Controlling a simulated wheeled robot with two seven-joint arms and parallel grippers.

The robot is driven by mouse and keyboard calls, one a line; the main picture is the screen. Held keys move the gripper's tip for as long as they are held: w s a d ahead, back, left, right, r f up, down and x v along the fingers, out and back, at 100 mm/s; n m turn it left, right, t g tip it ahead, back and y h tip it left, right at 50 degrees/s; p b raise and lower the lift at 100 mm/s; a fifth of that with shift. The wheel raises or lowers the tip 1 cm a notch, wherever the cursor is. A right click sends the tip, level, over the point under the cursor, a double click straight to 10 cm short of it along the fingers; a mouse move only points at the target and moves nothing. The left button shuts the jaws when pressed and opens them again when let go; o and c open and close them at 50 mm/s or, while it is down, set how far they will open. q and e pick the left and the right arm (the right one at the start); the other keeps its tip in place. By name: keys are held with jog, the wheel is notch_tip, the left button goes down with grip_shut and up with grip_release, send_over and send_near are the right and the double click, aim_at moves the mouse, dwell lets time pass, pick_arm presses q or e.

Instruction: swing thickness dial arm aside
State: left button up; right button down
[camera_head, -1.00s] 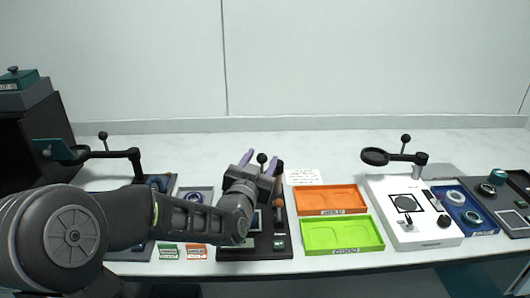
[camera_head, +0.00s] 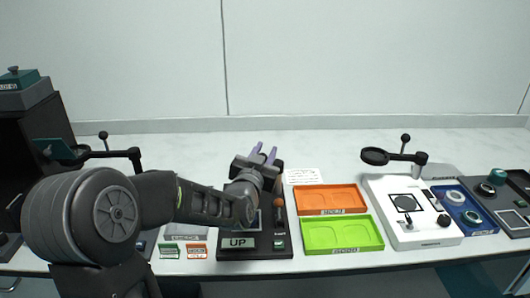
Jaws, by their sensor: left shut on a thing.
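My left gripper (camera_head: 263,154) reaches in from the left over the middle black device (camera_head: 285,236). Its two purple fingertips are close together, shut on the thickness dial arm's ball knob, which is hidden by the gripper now. The rest of that arm is also mostly hidden behind my gripper and wrist. A green "UP" label (camera_head: 238,242) shows at the device's front left, and a brown-knobbed lever (camera_head: 278,203) stands at its right. My right gripper is not in view.
An orange tray (camera_head: 332,212) and a green tray (camera_head: 343,250) lie right of the device. Further right is a white station (camera_head: 440,241) with a magnifier arm (camera_head: 375,156). A knobbed arm (camera_head: 112,154) stands at the left. The table's back strip is clear.

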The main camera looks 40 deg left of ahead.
pick_arm(q)
grip_shut()
dwell(0.8)
